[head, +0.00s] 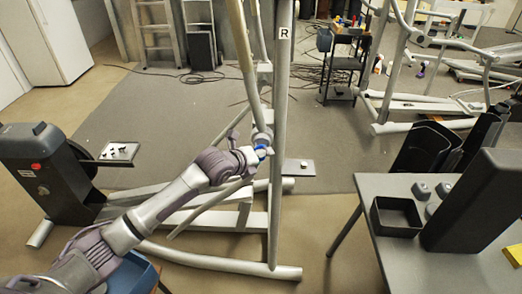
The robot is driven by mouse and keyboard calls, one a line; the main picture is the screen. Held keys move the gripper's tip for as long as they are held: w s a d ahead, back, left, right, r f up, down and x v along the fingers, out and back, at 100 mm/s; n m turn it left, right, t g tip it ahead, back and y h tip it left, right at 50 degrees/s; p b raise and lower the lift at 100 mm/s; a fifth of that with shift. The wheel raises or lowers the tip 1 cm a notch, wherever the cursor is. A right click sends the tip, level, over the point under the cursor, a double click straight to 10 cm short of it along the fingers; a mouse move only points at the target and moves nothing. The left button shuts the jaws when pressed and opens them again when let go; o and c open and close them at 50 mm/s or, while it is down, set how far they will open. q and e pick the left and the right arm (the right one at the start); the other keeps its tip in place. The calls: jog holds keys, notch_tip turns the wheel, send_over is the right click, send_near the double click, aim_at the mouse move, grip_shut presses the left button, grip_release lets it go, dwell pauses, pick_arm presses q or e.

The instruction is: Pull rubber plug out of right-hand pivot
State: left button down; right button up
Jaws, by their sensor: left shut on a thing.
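The elliptical's upright (281,150) stands in the middle of the head view and carries a tag marked R (284,32). A grey swing arm (243,50) comes down beside it to a pivot (262,136). My left gripper (263,153) is at this pivot, just left of the upright. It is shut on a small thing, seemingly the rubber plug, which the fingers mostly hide. I cannot tell whether the plug is still seated in the pivot. My right gripper is not in view.
A grey table (385,235) at the right holds a black open box (396,216) and dark covers. The elliptical's flywheel housing (45,170) stands at the left. Its lower rails (220,260) cross the floor. A small plate (299,168) lies just right of the upright. Cables lie behind.

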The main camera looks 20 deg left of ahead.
pick_arm(q)
jog(key=shift+s+d+p, duration=0.25)
jog(key=shift+s+p, duration=0.25)
jog(key=shift+s, duration=0.3)
jog(key=shift+s+d+p, duration=0.25)
jog(key=shift+s+p, duration=0.2)
jog(key=shift+s, duration=0.4)
jog(key=shift+s+d+p, duration=0.25)
jog(key=shift+s+p, duration=0.25)
jog(key=shift+s, duration=0.3)
